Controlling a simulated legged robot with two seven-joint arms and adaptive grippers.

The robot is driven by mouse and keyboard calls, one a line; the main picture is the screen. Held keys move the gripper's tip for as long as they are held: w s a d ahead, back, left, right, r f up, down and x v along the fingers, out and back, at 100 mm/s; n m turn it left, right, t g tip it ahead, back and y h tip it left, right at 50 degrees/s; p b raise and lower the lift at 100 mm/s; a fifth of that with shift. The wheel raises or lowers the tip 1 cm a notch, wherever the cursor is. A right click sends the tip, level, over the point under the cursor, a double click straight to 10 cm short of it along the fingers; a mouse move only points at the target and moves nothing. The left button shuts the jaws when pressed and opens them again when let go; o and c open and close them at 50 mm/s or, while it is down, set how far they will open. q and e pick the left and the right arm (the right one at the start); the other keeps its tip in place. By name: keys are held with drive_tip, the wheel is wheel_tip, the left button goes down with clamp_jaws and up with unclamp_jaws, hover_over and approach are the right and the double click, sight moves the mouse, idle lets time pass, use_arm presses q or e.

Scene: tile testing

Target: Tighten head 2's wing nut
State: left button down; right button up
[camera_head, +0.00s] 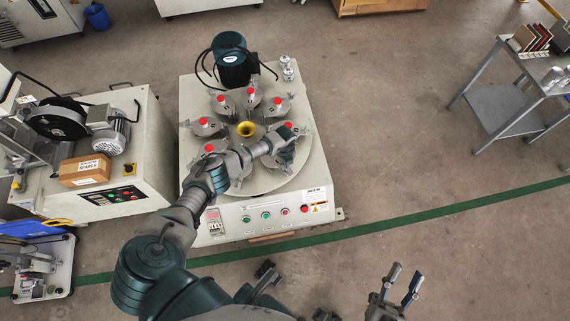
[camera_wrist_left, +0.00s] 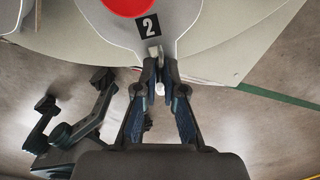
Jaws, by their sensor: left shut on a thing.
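Head 2, a grey plate with a red knob and a black "2" label (camera_wrist_left: 148,26), fills the top of the left wrist view. My left gripper (camera_wrist_left: 160,72) is shut at the edge of this plate, just below the label. A small pale metal part, the wing nut (camera_wrist_left: 159,88), shows between its fingers; the fingers hide most of it. In the head view my left gripper (camera_head: 287,150) reaches across the round table to the head at its right side. My right gripper (camera_head: 406,277) is open and empty over the floor at lower right.
The round table (camera_head: 262,185) carries several red-knobbed heads around a yellow cup (camera_head: 246,129). A dark motor (camera_head: 232,62) stands behind it. A control panel (camera_head: 265,215) is at the front.

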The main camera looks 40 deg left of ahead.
use_arm(q)
drive_tip(key=m, duration=0.3)
drive_tip(key=shift+d+m, duration=0.1)
drive_tip(key=shift+m, duration=0.3)
drive_tip(key=m, duration=0.4)
drive_tip(key=shift+f+m+b, duration=0.1)
drive_tip(key=shift+m+b, duration=0.2)
drive_tip(key=shift+b, duration=0.05)
drive_tip(key=m, duration=0.4)
drive_tip(key=shift+m+b, duration=0.4)
drive_tip(key=shift+m, duration=0.7)
use_arm(e)
drive_tip(key=shift+s+d+r+m+t, duration=0.15)
drive_tip(key=shift+s+r+t, duration=0.5)
drive_tip(key=shift+t, duration=0.1)
drive_tip(key=shift+s+d+r+m+t, duration=0.1)
drive_tip(key=shift+s+r+m+t, duration=0.05)
drive_tip(key=shift+s+r+t, duration=0.55)
drive_tip(key=shift+f, duration=0.15)
drive_tip(key=shift+f, duration=0.1)
use_arm(q)
drive_tip(key=c, duration=1.3)
unclamp_jaws()
use_arm(e)
drive_tip(key=shift+f, duration=0.1)
